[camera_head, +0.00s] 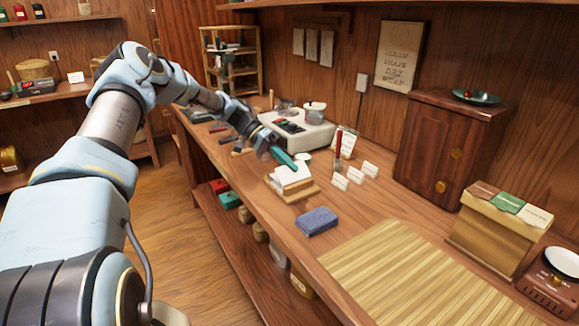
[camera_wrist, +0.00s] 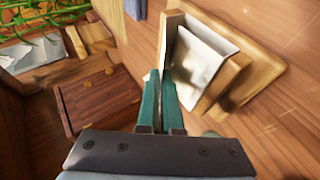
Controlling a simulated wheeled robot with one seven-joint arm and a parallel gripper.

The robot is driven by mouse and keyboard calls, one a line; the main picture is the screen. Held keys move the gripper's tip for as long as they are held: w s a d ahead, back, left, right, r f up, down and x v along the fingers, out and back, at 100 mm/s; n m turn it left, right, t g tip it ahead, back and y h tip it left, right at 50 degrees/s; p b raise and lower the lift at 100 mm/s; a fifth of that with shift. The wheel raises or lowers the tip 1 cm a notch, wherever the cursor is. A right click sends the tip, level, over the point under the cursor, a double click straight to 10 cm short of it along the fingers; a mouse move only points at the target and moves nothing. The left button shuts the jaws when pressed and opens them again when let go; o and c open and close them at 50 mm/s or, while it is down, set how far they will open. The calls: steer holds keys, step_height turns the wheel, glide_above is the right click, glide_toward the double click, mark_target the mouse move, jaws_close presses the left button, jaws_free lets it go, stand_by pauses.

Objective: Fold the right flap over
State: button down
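White paper (camera_head: 290,174) sits in a small wooden holder on a wooden base board (camera_head: 300,194) on the bench. Part of it stands up as a raised flap; I cannot tell which side's flap this is. In the wrist view the white paper (camera_wrist: 196,58) lies between the wooden walls of the holder (camera_wrist: 228,80), right of my fingers. My gripper (camera_head: 288,161) has teal fingers and is close above the paper at its far side. In the wrist view the fingers (camera_wrist: 159,80) lie almost together with nothing visible between them. Whether they touch the paper is unclear.
A folded blue cloth (camera_head: 316,221) and a bamboo mat (camera_head: 415,277) lie nearer on the bench. Small white cards (camera_head: 355,175) and a red-handled brush (camera_head: 338,150) stand to the right. A wooden cabinet (camera_head: 452,150) is at the wall.

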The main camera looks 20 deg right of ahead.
steer(key=c, duration=1.1)
jaws_free()
